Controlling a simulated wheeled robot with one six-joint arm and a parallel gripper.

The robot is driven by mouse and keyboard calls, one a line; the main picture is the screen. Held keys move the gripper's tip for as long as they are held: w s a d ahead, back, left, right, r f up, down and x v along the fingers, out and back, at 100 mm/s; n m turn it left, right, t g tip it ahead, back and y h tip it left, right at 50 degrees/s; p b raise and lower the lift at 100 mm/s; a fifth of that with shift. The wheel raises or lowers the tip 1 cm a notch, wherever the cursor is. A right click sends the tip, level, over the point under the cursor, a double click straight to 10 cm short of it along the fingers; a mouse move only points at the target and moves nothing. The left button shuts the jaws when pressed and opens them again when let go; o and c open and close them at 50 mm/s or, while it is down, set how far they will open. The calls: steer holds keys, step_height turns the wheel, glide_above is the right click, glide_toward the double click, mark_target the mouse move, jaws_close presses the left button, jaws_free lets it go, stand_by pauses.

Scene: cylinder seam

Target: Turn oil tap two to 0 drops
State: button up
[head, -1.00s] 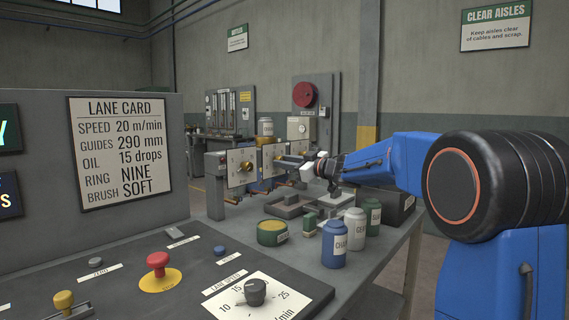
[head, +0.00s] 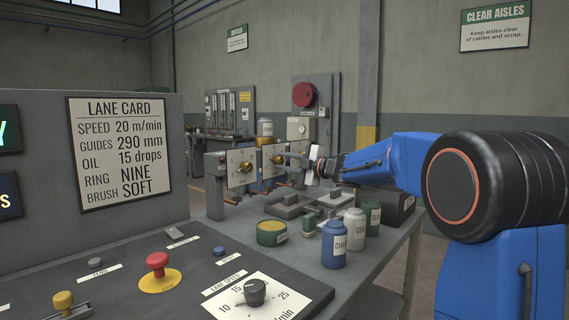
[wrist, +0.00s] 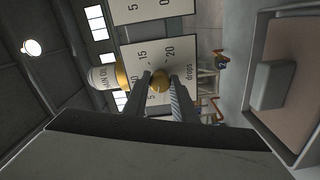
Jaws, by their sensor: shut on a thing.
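In the wrist view my gripper (wrist: 160,85) is shut on a round brass tap knob (wrist: 160,79), a finger on either side. The knob sits on a white dial plate (wrist: 185,52) with 5, 10, 15, 20 and "drops". The fingers and knob hide part of the dial, and I cannot read its pointer. In the head view my gripper (head: 297,158) reaches left toward the row of tap plates. A near plate (head: 234,177) and a middle plate (head: 268,168) carry brass knobs.
Another dial plate (wrist: 150,8) and a labelled oil bottle (wrist: 105,78) lie close by in the wrist view. On the bench stand blue (head: 334,246), white (head: 354,230) and green (head: 373,216) containers and a round tin (head: 271,234). The lane card (head: 120,150) reads oil 15 drops.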

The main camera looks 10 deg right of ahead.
steer(key=n, duration=0.4)
steer(key=shift+n, duration=2.6)
steer(key=o, duration=1)
steer(key=shift+o, duration=0.2)
steer(key=shift+s, duration=0.1)
steer(key=v, duration=1.7)
steer(key=shift+s+d, duration=0.1)
steer(key=shift+d, duration=0.05)
